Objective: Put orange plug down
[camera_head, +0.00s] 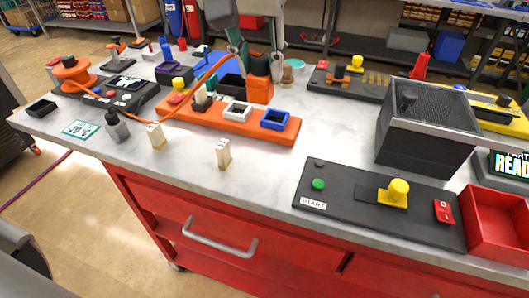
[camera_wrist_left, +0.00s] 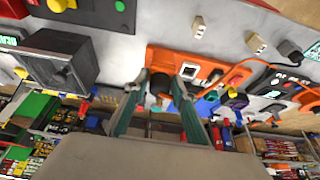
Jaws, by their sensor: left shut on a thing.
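My left gripper (camera_head: 259,62) comes down from the top in the head view, with a finger on each side of the dark upper part of an orange block, which I take as the orange plug (camera_head: 260,90). In the left wrist view the fingers of my left gripper (camera_wrist_left: 160,85) stand either side of a dark round part. An orange cable (camera_head: 195,88) runs from the orange spool (camera_head: 70,72) up to the left finger. The plug is upright at the back edge of the orange base (camera_head: 200,122). I cannot tell whether it touches the surface. My right gripper is not in view.
The orange base carries a white socket (camera_head: 237,110) and a blue socket (camera_head: 275,119). Two small pale connectors (camera_head: 223,153) stand in front. A black meshed box (camera_head: 425,125) and a dark panel with a yellow knob (camera_head: 397,190) are at the right. The white table between is clear.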

